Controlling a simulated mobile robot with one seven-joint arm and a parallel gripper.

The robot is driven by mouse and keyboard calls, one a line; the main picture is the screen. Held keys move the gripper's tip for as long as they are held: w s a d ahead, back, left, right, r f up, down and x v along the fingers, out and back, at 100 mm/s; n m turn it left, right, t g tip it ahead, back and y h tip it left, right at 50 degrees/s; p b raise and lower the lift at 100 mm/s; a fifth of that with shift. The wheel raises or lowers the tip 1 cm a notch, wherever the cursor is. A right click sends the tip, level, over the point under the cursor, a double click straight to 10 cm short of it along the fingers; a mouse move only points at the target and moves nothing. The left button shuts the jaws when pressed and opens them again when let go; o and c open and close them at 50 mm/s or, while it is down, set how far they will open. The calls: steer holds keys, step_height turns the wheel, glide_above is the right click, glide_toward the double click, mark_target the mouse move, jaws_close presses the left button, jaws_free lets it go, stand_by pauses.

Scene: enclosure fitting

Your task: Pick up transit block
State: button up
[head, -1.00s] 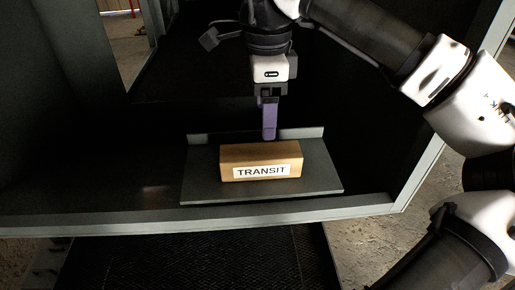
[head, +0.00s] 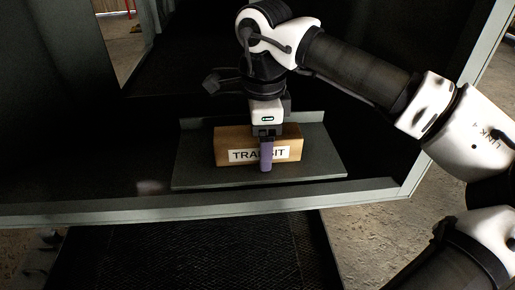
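The transit block (head: 228,141) is a brown box with a white label reading TRANSIT on its front face. It rests on a grey tray (head: 325,160) with a raised rear lip. My gripper (head: 266,153) points straight down over the block. One purple finger hangs in front of the front face and covers the middle of the label. The other finger is hidden, so I cannot tell whether the fingers press on the block or stand open around it.
The tray lies inside a dark metal enclosure, behind its pale front sill (head: 210,208). Side walls stand left and right. Below the sill is a dark mesh panel (head: 190,255). My arm reaches in from the right.

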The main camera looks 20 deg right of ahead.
steer(key=shift+r, duration=0.1)
steer(key=c, duration=1.2)
